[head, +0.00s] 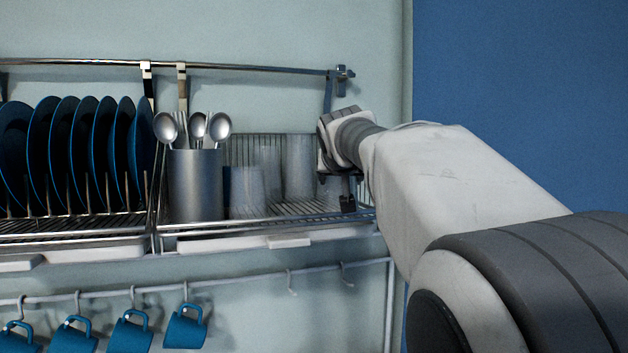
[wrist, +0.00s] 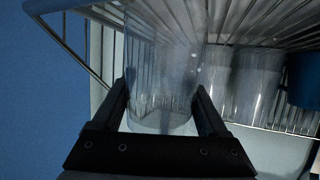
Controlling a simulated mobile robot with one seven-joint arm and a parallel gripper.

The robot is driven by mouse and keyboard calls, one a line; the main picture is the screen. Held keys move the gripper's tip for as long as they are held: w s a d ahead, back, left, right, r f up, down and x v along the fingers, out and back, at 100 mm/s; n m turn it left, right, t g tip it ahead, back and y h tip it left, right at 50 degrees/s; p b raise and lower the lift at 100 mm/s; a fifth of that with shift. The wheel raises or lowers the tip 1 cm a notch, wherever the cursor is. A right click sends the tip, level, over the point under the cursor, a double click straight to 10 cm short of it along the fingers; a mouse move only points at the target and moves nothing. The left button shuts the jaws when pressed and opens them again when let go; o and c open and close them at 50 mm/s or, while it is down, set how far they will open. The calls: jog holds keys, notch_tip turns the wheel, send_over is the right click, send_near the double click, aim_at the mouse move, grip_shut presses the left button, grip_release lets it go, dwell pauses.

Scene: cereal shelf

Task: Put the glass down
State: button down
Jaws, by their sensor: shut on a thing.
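My gripper (wrist: 163,98) is shut on a clear glass (wrist: 165,75), with one dark finger on each side of it in the wrist view. The glass is over or on the wire dish rack; I cannot tell whether its base touches the wires. In the head view my gripper (head: 347,192) is at the right end of the rack (head: 320,208), beside a clear glass (head: 299,168). I cannot tell whether that is the held one.
More clear glasses (head: 247,192) stand on the rack to the left, also in the wrist view (wrist: 257,85). A metal utensil holder (head: 195,187) and blue plates (head: 68,155) are further left. Blue mugs (head: 185,327) hang below. A blue wall (head: 510,90) is at the right.

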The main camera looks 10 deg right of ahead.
jog(key=shift+c, duration=1.8)
grip_release()
jog(key=shift+f, duration=0.15)
jog(key=o, duration=0.4)
jog(key=shift+c, duration=0.2)
jog(key=shift+s+r, duration=0.15)
jog(key=shift+r, duration=0.1)
jog(key=b+v, duration=0.4)
jog(key=v, duration=0.7)
jog(key=shift+s+r, duration=0.2)
jog(key=shift+s, duration=0.15)
jog(key=shift+a, duration=0.1)
